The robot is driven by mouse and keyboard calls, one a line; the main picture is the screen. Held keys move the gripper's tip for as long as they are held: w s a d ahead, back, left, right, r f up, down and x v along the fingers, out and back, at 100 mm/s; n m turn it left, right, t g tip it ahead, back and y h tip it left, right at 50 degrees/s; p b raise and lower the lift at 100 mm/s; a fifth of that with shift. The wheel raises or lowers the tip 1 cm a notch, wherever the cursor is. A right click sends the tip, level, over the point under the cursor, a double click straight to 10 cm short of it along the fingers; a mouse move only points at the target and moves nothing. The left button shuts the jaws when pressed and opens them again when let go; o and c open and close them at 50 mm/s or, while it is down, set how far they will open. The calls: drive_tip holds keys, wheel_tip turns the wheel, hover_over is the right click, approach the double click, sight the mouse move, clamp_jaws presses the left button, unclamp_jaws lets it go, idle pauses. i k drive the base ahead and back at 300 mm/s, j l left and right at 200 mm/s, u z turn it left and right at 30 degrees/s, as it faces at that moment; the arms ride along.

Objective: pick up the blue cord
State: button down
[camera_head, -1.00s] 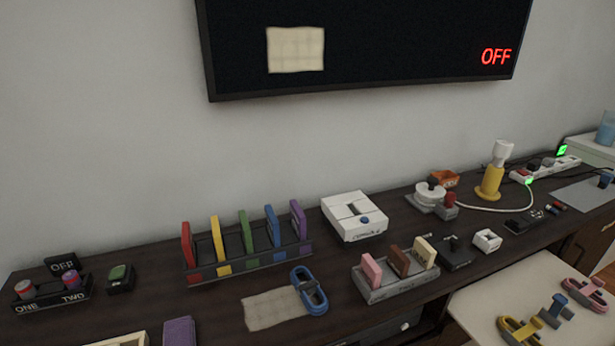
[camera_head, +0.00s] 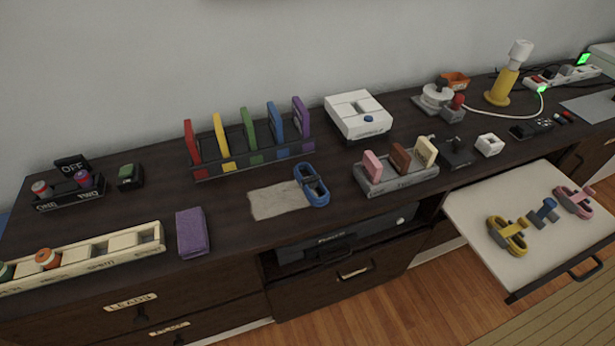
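A coiled blue cord (camera_head: 312,190) with a dark band across its middle lies on the dark countertop (camera_head: 225,212). It is at the right end of a beige cloth-like patch (camera_head: 275,200) and seems to overlap its edge. A smaller blue and grey piece (camera_head: 543,211) lies on the pale pull-out surface (camera_head: 480,215) at the right, between a yellow coil (camera_head: 507,238) and a pink coil (camera_head: 573,202). My gripper is not in view.
Behind the blue cord stands a rack of coloured upright slabs (camera_head: 250,150). To its right is a grey holder (camera_head: 398,185) with pink, brown and cream blocks. A purple block (camera_head: 192,232) lies to its left. The countertop in front of the cord is clear.

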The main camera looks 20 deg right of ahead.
sight(306, 183)
drive_tip(key=k+z, duration=0.2)
drive_tip(key=z, duration=0.25)
drive_tip(key=k+l+z, duration=0.2)
drive_tip(key=z, duration=0.25)
drive_tip(key=k+l+z, duration=0.15)
drive_tip(key=z, duration=0.3)
drive_tip(key=j+u, duration=0.5)
drive_tip(key=u, duration=0.2)
drive_tip(key=i+j+u, duration=0.1)
drive_tip(key=j+u, duration=0.25)
drive_tip(key=i+j+u, duration=0.1)
drive_tip(key=j, duration=0.3)
drive_tip(key=i+j, duration=0.25)
drive_tip(key=i+j+u, duration=0.15)
drive_tip(key=j, duration=0.35)
drive_tip(key=i+j, duration=0.2)
drive_tip(key=j, duration=0.15)
drive_tip(key=i, duration=0.55)
drive_tip(key=j+u, duration=0.05)
